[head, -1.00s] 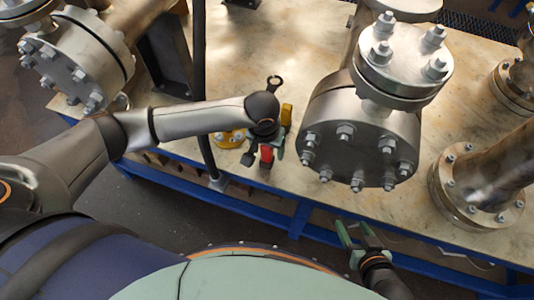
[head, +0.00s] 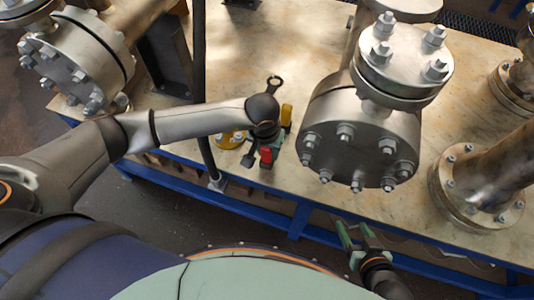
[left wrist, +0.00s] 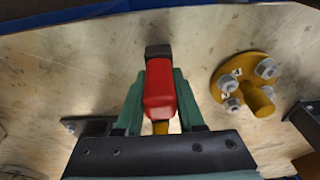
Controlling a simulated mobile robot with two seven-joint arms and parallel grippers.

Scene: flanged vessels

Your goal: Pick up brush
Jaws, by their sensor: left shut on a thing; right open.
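The brush is a red piece (head: 266,155) with a dark end and a yellow part (head: 286,115) that shows past my left wrist. In the left wrist view the red body (left wrist: 160,90) lies between the green fingers, its dark end toward the table's front edge. My left gripper (head: 270,150) is shut on it, low over the table. My wrist hides the middle of the brush in the head view, and I cannot tell whether it touches the tabletop. My right gripper (head: 356,234) is open and empty in front of the table's blue frame.
A yellow flange with bolts (left wrist: 250,85) stands beside the brush and also shows in the head view (head: 230,138). A dark ring-ended tool (head: 274,84) lies beyond. A large bolted steel vessel (head: 362,135) stands to the right. A dark upright pole (head: 199,60) is to the left.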

